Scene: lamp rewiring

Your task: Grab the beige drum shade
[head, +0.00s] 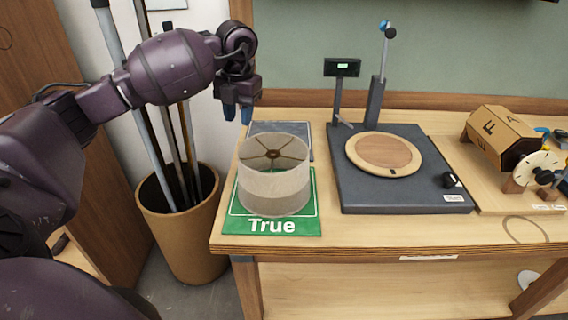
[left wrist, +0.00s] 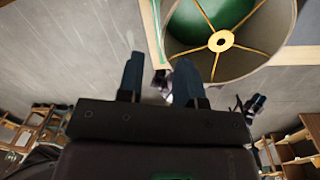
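The beige drum shade (head: 274,178) stands upright on a green mat labelled "True" (head: 272,226) at the left end of the table. Its top is open, showing a spoked ring inside. In the left wrist view the shade (left wrist: 268,62) is at the upper right, beyond the fingers, with its spokes and hub visible. My left gripper (head: 238,113) points down above and behind the shade, slightly to its left, apart from it. Its two blue fingers (left wrist: 158,66) are spread with nothing between them. I do not make out my right gripper in either view.
A grey mat (head: 291,128) lies behind the shade. A dark stand with a round wooden disc (head: 383,152) and upright posts is to its right. A wooden drum-like device (head: 504,138) is farther right. A bin (head: 180,232) holding long poles stands left of the table.

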